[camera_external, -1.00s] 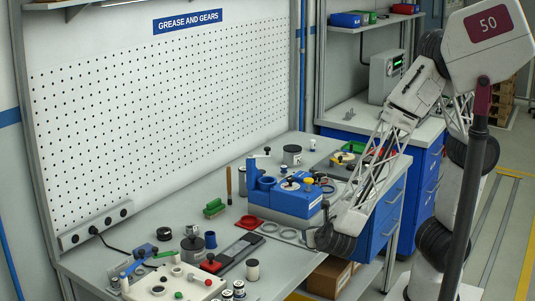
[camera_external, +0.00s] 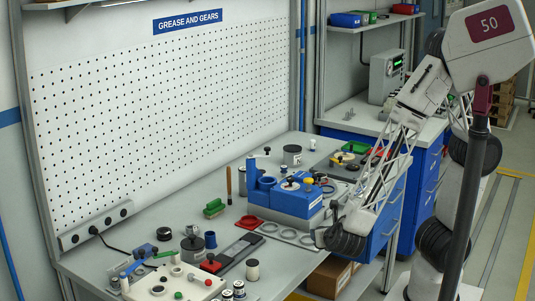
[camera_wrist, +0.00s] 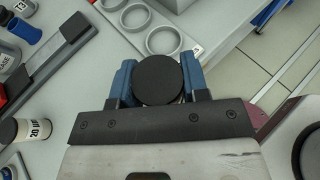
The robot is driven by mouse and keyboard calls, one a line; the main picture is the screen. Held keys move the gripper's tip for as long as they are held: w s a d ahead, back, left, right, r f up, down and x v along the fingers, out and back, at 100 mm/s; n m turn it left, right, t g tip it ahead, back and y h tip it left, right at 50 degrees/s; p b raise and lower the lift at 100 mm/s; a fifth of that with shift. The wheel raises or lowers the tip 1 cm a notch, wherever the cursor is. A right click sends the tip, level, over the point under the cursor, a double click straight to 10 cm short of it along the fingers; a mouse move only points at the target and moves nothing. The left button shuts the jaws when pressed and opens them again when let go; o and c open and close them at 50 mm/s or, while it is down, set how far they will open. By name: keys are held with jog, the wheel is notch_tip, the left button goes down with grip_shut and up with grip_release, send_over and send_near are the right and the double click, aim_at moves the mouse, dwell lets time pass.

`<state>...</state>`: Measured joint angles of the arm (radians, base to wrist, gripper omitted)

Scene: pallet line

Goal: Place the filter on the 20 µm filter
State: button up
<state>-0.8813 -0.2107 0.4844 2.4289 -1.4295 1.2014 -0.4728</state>
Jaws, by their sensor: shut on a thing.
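My gripper (camera_wrist: 157,84) is shut on a filter with a round black top (camera_wrist: 158,79), held between its two blue fingers. The filter's lower part is mostly hidden under the top. In the external view my gripper (camera_external: 322,237) is beside the table's right front edge, and the held filter is hard to make out there. The 20 µm filter (camera_wrist: 28,131) is a pale cylinder with a dark end and a "20 µm" label, at the lower left of the wrist view, apart from my gripper.
A dark bar fixture (camera_wrist: 45,65) lies near the 20 µm filter. A plate with round rings (camera_wrist: 163,40) is beyond my gripper. A blue block fixture (camera_external: 292,197) stands at the table's right. A white box with knobs (camera_external: 172,285) is at front left.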

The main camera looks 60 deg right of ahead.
jog(key=w+a+r+n+t+y, duration=0.3)
jog(key=w+a+n+y, duration=0.3)
jog(key=w+a, duration=1.1)
jog(key=w+a+r+n+y, duration=0.3)
jog(key=w+a+r, duration=0.2)
jog(key=a, duration=0.4)
jog(key=w+a+r+n+g+y, duration=0.1)
jog(key=w+a+r+n+y, duration=0.2)
jog(key=a, duration=0.7)
notch_tip(320, 180, up, 2)
jog(key=w+y, duration=0.1)
jog(key=w, duration=0.1)
jog(key=shift+w+r, duration=0.25)
jog(key=shift+w, duration=0.05)
jog(key=s+d+f+m+g+h, duration=0.3)
jog(key=s+d+f+m+h, duration=0.1)
jog(key=s+d+m+h, duration=0.9)
jog(key=shift+s+d+m+h, duration=0.3)
jog(key=shift+s+d+h, duration=0.5)
jog(key=shift+s, duration=0.35)
